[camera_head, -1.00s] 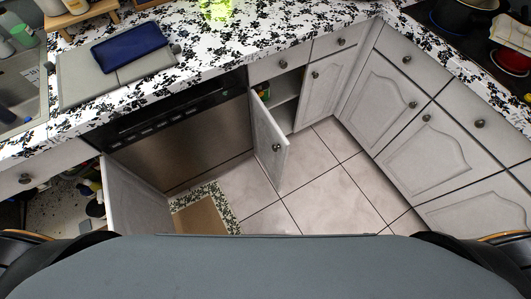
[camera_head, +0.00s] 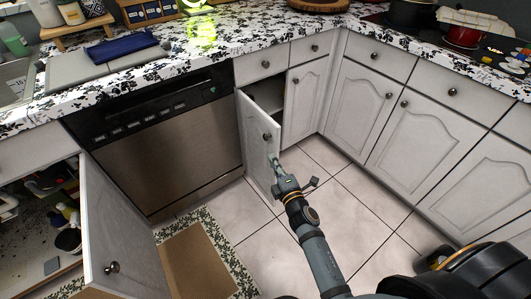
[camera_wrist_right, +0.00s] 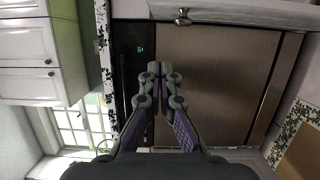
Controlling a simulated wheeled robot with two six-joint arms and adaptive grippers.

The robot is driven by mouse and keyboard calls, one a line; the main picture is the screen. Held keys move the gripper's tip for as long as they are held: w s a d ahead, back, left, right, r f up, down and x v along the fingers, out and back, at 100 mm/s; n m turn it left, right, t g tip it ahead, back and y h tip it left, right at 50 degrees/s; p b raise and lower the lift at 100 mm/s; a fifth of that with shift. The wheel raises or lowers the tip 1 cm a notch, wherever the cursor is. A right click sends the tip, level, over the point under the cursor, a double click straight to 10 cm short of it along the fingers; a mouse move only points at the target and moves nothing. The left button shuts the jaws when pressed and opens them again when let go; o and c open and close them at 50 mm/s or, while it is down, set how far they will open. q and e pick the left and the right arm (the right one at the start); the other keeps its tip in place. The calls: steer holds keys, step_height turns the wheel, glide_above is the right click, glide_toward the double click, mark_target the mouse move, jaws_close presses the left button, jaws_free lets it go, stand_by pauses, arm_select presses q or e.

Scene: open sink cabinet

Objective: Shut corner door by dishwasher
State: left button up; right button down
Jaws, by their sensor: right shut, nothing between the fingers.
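The white corner door (camera_head: 258,150) by the dishwasher stands partly open, showing a dark gap and shelf behind it. Its round knob (camera_head: 266,136) is on the upper part of the door's face. My right gripper (camera_head: 277,162) is shut and empty, low beside the door's free edge; I cannot tell whether it touches. In the right wrist view my shut fingers (camera_wrist_right: 158,78) point towards the steel dishwasher (camera_wrist_right: 215,85), and a strip of the door with its knob (camera_wrist_right: 182,17) shows at the top. My left gripper is out of view.
The dishwasher (camera_head: 165,140) is shut. Another cabinet door (camera_head: 115,225) stands open at the left, below the sink. A patterned mat (camera_head: 205,255) lies on the floor before the dishwasher. Tiled floor (camera_head: 345,215) is clear to the right, along closed cabinets (camera_head: 360,105).

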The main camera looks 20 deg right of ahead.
mark_target(273, 136)
steer(key=shift+w+d+f+b, duration=0.1)
steer(key=shift+w+d, duration=0.45)
steer(key=shift+w, duration=1.35)
steer(key=shift+w+d+r+b, duration=0.15)
steer(key=shift+w+d, duration=0.4)
steer(key=shift+w, duration=1.4)
steer(key=shift+w+d+f+b, duration=0.15)
steer(key=shift+w+d, duration=0.4)
steer(key=shift+w, duration=1.35)
